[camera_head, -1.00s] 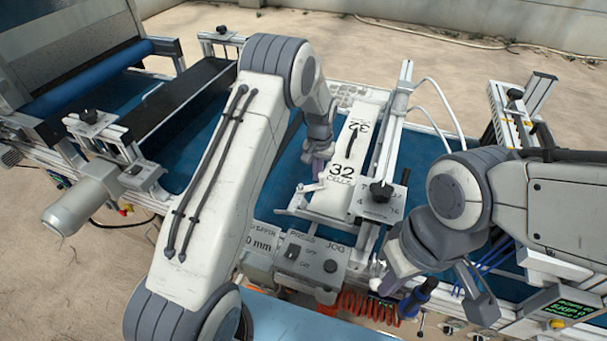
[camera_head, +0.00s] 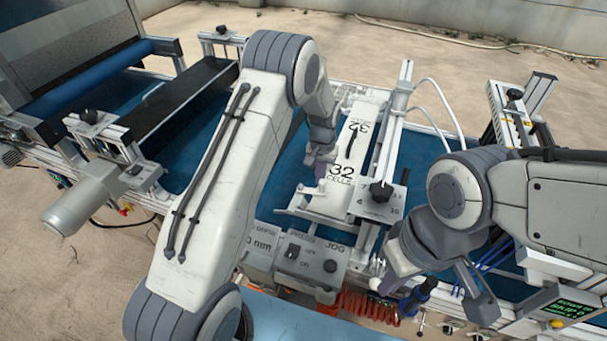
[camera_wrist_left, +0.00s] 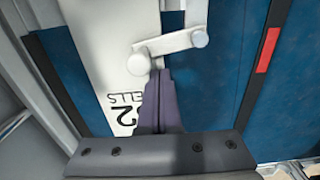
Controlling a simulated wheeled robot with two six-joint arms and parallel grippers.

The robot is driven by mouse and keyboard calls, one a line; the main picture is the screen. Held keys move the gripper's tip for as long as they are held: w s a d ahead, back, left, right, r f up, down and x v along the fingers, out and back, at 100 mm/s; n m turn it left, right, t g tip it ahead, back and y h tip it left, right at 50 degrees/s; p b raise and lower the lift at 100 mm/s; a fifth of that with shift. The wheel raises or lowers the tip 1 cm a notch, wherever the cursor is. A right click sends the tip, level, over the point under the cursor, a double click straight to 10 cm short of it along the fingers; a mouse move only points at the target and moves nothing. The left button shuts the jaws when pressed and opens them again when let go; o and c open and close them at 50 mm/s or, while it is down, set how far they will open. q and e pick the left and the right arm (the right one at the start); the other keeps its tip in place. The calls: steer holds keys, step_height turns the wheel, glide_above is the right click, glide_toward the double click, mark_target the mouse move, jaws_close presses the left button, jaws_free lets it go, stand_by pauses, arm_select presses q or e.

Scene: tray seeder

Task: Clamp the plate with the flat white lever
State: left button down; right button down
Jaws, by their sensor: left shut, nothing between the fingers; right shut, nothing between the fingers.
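The white plate marked "32 CELLS" (camera_head: 341,172) lies on the machine bed; part of it also shows in the left wrist view (camera_wrist_left: 115,80). In that view the flat white lever (camera_wrist_left: 168,46) lies partly across the plate's edge, with a round end on the plate and a round knob at its right end. My left gripper (camera_head: 321,176) is shut and empty. Its fingertips (camera_wrist_left: 160,74) are close beside the lever's plate-side end; I cannot tell whether they touch. My right gripper (camera_head: 391,283) is shut and empty, at the machine's front right.
A grey control box (camera_head: 312,262) is in front, with a red coiled hose (camera_head: 362,304) nearby. My left arm hides part of the bed. Blue bed (camera_head: 285,190) is bare left of the plate.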

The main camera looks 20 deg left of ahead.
arm_select(q)
step_height(320, 180, up, 8)
steer(key=p, duration=0.5)
steer(key=shift+f, duration=0.25)
stand_by(0.4)
steer(key=s+a+r+t, duration=0.1)
steer(key=s+a+r, duration=0.1)
steer(key=s+r, duration=0.6)
steer(key=s+a+r+t, duration=0.15)
steer(key=s+r, duration=0.35)
steer(key=s, duration=0.8)
steer(key=s+d+m+g+h+b, duration=0.1)
steer(key=s+d+m+b, duration=0.4)
steer(key=s+d, duration=0.9)
steer(key=shift+s+m+g, duration=0.2)
steer(key=shift+m+g, duration=0.55)
steer(key=shift+m, duration=0.25)
